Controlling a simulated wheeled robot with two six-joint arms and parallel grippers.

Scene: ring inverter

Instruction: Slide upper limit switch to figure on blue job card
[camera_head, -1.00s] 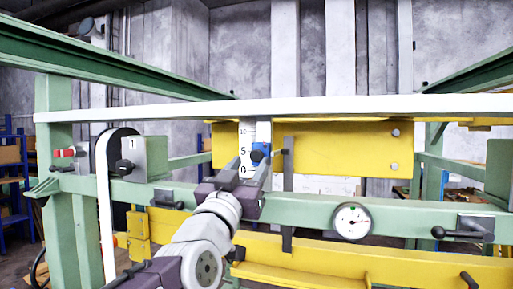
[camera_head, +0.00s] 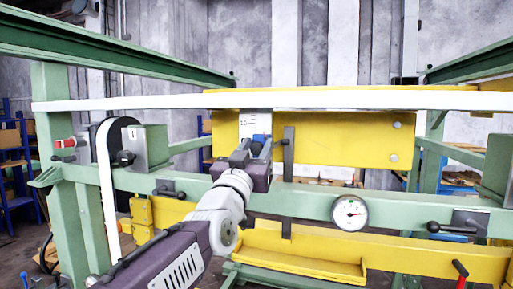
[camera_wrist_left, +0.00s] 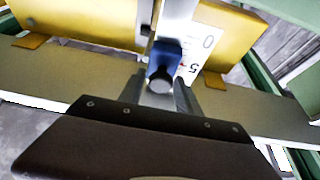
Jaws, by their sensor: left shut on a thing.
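The blue limit switch (camera_head: 262,139) sits on a white number scale (camera_head: 252,121) on the yellow panel. In the left wrist view the blue switch (camera_wrist_left: 168,52) has a round dark knob facing me, and the scale (camera_wrist_left: 194,62) shows a 5 and a 0. My left gripper (camera_head: 256,147) is shut on the blue switch; its fingers (camera_wrist_left: 160,88) lie either side of the knob. My gripper hides the lower part of the scale in the head view. I cannot make out a blue job card. My right gripper is out of view.
A dark vertical bar (camera_head: 288,180) stands just right of the switch. A round gauge (camera_head: 350,212) and clamp levers (camera_head: 452,228) sit on the green rail. A yellow tray (camera_head: 300,262) lies below. A white beam (camera_head: 130,104) runs above. A belt wheel (camera_head: 118,140) is at left.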

